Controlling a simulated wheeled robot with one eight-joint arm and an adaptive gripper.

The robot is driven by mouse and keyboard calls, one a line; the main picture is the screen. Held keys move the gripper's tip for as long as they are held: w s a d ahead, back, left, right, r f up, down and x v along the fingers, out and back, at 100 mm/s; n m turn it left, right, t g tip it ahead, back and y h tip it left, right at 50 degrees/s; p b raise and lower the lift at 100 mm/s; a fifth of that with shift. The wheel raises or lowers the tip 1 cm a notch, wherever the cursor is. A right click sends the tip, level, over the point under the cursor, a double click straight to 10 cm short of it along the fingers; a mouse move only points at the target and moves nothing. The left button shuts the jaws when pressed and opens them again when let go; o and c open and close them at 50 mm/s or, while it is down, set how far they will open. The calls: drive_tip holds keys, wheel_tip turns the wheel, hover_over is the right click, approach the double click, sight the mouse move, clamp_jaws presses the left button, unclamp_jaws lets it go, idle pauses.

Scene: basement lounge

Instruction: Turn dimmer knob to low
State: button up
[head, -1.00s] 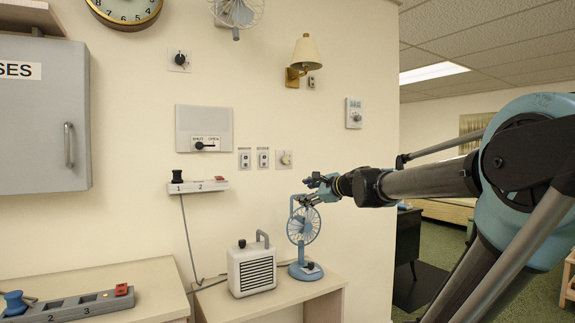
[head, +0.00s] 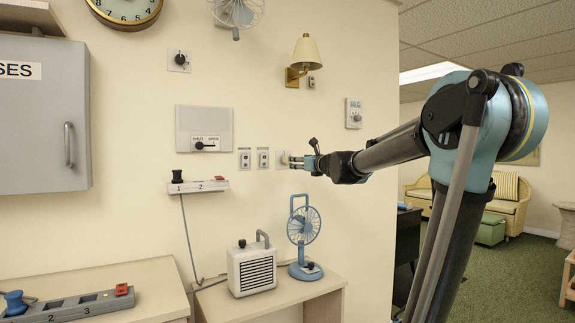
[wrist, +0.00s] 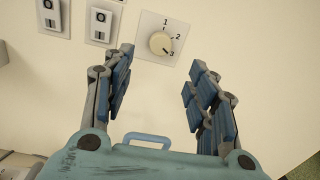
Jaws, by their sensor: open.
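A cream dimmer knob (wrist: 160,43) sits on a white wall plate marked 1, 2 and 3. In the wrist view its dark mark appears to point toward the 3, at lower right. In the head view the knob (head: 285,158) shows at the fingertips, and my gripper hides part of its plate. My gripper (wrist: 162,62) is open and empty, with one finger below left and one below right of the knob. The fingers look apart from the knob; the exact gap is unclear. My gripper (head: 295,160) reaches the wall from the right in the head view.
Two switch plates (head: 254,158) are left of the knob. A blue fan (head: 303,226) and a white heater (head: 252,269) stand on a shelf below. A wall lamp (head: 305,55) and another control plate (head: 354,113) are above. The wall around the knob is mostly clear.

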sight(287, 160)
drive_tip(key=x, duration=1.1)
drive_tip(key=shift+w+a, duration=0.15)
drive_tip(key=shift+w, duration=0.05)
drive_tip(key=shift+r, duration=0.1)
drive_tip(key=c, duration=1)
drive_tip(key=shift+c, duration=0.2)
